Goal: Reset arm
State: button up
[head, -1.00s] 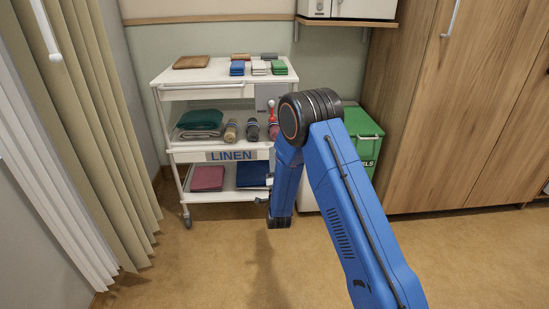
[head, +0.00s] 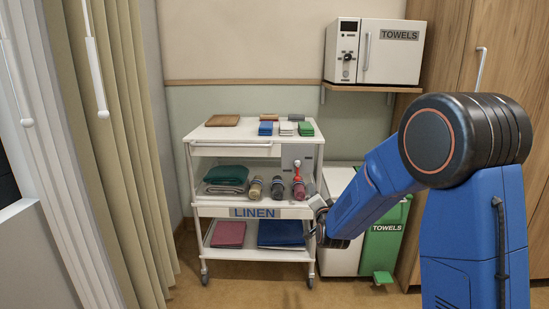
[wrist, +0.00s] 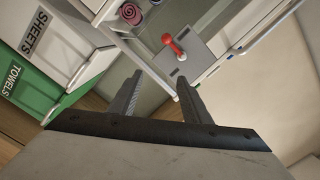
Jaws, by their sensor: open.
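My gripper (wrist: 158,92) is open in the wrist view, with nothing between its two dark fingers. In the head view my gripper (head: 322,225) is at the end of my blue arm, in front of the right side of the linen cart (head: 262,211). The wrist view shows a grey plate (wrist: 184,57) with a red-tipped lever (wrist: 174,47) beyond the fingers. The same red lever (head: 297,172) shows on the cart's right side in the head view. The gripper's fingertips are small in the head view.
The cart holds folded cloths and several rolled items. A white bin and a green TOWELS bin (head: 384,238) stand right of it. A white TOWELS cabinet (head: 377,52) sits on a wall shelf above. A beige curtain (head: 115,150) hangs left. Wooden wardrobe doors are at right.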

jog(key=s+d+r+n+g, duration=0.3)
jog(key=s, duration=0.7)
jog(key=s+d+r+n+g, duration=0.2)
jog(key=s+d+n+g, duration=0.15)
jog(key=s, duration=0.75)
jog(key=s+d+f+n+g, duration=0.1)
jog(key=s+d+g, duration=0.1)
jog(key=s, duration=0.8)
jog(key=s+d+f+n+g, duration=0.1)
jog(key=s+d+g, duration=0.1)
jog(key=s, duration=0.9)
jog(key=s+d+f+n+g, duration=0.1)
jog(key=s+d+g, duration=0.1)
jog(key=s, duration=0.9)
jog(key=shift+s+d+f+n+h, duration=0.15)
jog(key=shift+d+f+n+h, duration=0.15)
jog(key=shift+f+n, duration=0.05)
